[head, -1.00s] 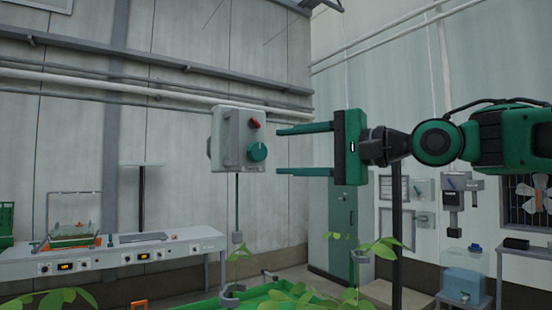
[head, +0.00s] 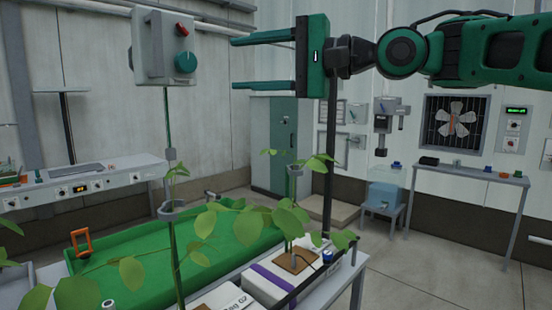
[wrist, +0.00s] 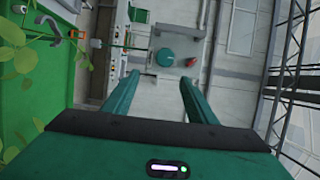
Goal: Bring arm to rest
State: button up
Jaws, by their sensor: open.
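My gripper (head: 236,63) is open and empty in the head view, its two green fingers pointing left and spread apart, one above the other. It is held up in the air above the plants. A grey control box (head: 151,62) with a teal knob and a red switch is just left of the fingertips, with a visible gap in the picture. In the wrist view, the box's teal knob (wrist: 166,57) and red switch (wrist: 191,62) show beyond the spread fingers (wrist: 158,88). Nothing is between the fingers.
A green trough (head: 135,247) with leafy plants and white bags (head: 262,284) lies below. A bench with instruments (head: 85,187) stands left. A green cabinet (head: 274,140), a side table (head: 470,175) and a water tank (head: 386,190) stand behind. Floor at the right is clear.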

jog(key=w+d+f+m+t+h, duration=0.1)
jog(key=w+d+f+t+h, duration=0.25)
jog(key=w+d+f, duration=0.35)
jog(key=s+d+f+m+h, duration=0.1)
jog(key=s+d+f+h, duration=0.2)
jog(key=d+f+h, duration=1.4)
jog(key=s+d+f+g+y, duration=0.2)
jog(key=s+d+f, duration=0.5)
jog(key=d+f, duration=0.25)
jog(key=s+d+f+g+y, duration=0.25)
jog(key=s+d+f, duration=0.45)
jog(key=d, duration=0.4)
jog(key=s+d+f+g, duration=0.2)
jog(key=s+f, duration=0.2)
jog(key=s, duration=0.4)
jog(key=s+d+f+g, duration=0.2)
jog(key=s+f+g, duration=0.1)
jog(key=s, duration=0.5)
jog(key=shift+f+m+h, duration=0.3)
jog(key=shift+f, duration=0.55)
jog(key=shift+w, duration=0.1)
jog(key=shift+w+f, duration=0.25)
jog(key=shift+w, duration=0.25)
